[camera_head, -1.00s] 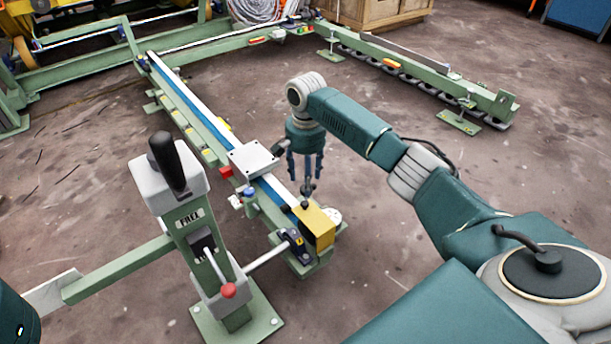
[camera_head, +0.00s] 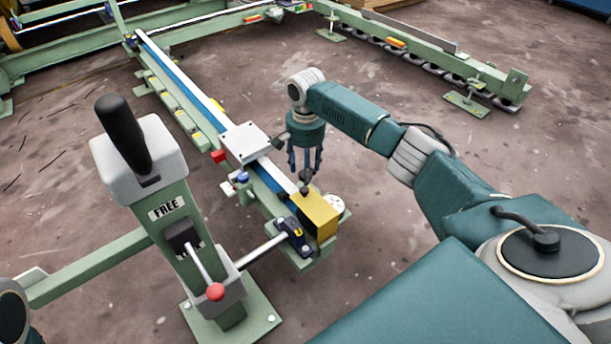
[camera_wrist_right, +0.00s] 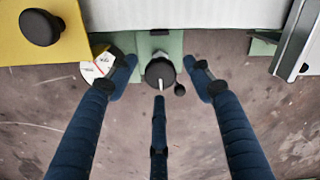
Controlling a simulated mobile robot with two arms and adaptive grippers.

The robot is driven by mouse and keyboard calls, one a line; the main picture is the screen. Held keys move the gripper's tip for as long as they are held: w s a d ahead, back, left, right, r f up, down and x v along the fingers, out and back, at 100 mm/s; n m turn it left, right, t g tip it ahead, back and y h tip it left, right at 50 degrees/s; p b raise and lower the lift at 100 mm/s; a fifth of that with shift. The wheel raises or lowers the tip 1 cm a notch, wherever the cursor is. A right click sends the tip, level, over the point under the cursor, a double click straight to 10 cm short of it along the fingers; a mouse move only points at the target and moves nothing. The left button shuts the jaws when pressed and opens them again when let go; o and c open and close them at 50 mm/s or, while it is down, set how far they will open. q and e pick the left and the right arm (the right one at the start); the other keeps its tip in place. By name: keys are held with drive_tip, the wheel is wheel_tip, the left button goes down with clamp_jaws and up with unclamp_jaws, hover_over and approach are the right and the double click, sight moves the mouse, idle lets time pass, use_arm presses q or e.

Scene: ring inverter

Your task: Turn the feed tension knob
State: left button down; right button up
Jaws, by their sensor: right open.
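My right gripper (camera_head: 305,165) hangs fingers-down beside the rail near the yellow block (camera_head: 317,215). In the right wrist view its three blue fingers (camera_wrist_right: 160,90) are spread and empty. A round black knob with a white pointer line (camera_wrist_right: 160,72) appears between the fingertips, in front of a green plate; contact cannot be told. Another black knob (camera_wrist_right: 40,27) sits on the yellow block, and it also shows in the head view (camera_head: 304,191). A white dial with a small red mark (camera_wrist_right: 98,68) is partly covered by the left finger. No label names either knob. My left gripper is out of view.
A lever post marked FREE (camera_head: 167,207) stands at front left, with a black handle (camera_head: 124,134) and a red-tipped lever (camera_head: 215,291). A white plate (camera_head: 245,143) lies across the blue-sided rail (camera_head: 183,87). Open floor (camera_head: 420,210) lies to the right.

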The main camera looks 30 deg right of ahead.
drive_tip(key=shift+f, duration=0.35)
drive_tip(key=shift+c, duration=0.5)
